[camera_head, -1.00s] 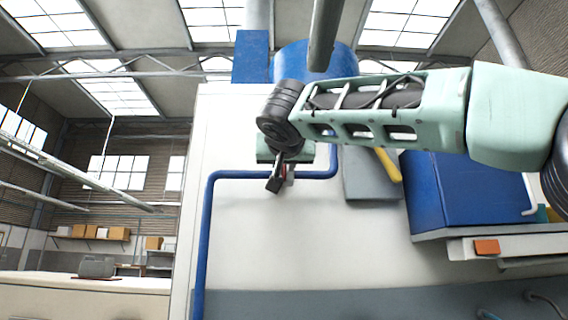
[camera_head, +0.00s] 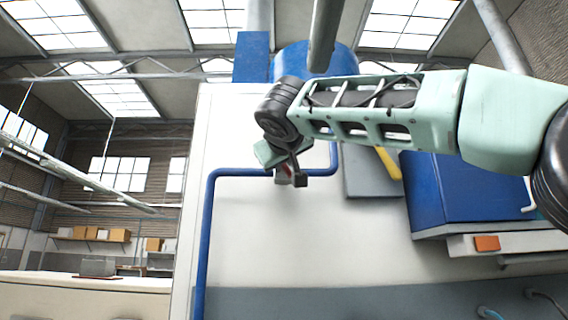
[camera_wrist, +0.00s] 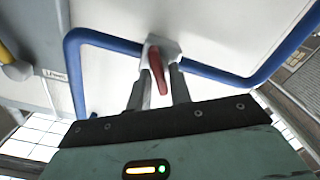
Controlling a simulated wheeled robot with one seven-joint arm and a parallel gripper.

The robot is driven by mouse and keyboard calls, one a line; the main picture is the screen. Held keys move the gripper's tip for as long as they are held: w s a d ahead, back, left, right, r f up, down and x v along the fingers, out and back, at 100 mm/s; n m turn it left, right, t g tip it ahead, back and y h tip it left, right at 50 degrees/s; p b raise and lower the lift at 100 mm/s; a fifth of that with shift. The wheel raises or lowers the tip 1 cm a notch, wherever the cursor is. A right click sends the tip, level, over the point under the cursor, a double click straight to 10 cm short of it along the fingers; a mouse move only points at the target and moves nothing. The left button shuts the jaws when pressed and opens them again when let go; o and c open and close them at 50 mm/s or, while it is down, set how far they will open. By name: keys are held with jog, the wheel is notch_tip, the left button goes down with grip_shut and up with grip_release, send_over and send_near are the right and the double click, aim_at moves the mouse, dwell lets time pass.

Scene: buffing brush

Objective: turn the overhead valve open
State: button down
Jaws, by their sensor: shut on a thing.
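The valve has a red lever handle (camera_wrist: 157,72) and a pale body (camera_wrist: 160,47) on the blue pipe (camera_wrist: 105,40), seen in the wrist view. My gripper (camera_wrist: 160,82) is shut on the red handle, with one finger on each side of it. In the head view, my gripper (camera_head: 288,178) is at the horizontal run of the blue pipe (camera_head: 235,172), in front of the white wall panel. There the valve is mostly hidden by my gripper; only a small bit of red shows.
A blue cabinet (camera_head: 465,190) and a grey panel (camera_head: 368,172) with a yellow handle (camera_head: 388,163) are to the right. An orange block (camera_head: 486,243) sits on a white ledge below the cabinet. The white wall below the gripper is clear.

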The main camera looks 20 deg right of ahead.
jog(key=n, duration=0.4)
jog(key=n+p, duration=0.1)
jog(key=n, duration=0.6)
jog(key=shift+a+f+n+p, duration=0.2)
jog(key=shift+f+n+p, duration=0.05)
jog(key=shift+n+p, duration=0.1)
dwell(0.4)
jog(key=c, duration=1.5)
grip_release()
jog(key=b+v, duration=0.4)
jog(key=v, duration=1.3)
jog(key=shift+s, duration=0.2)
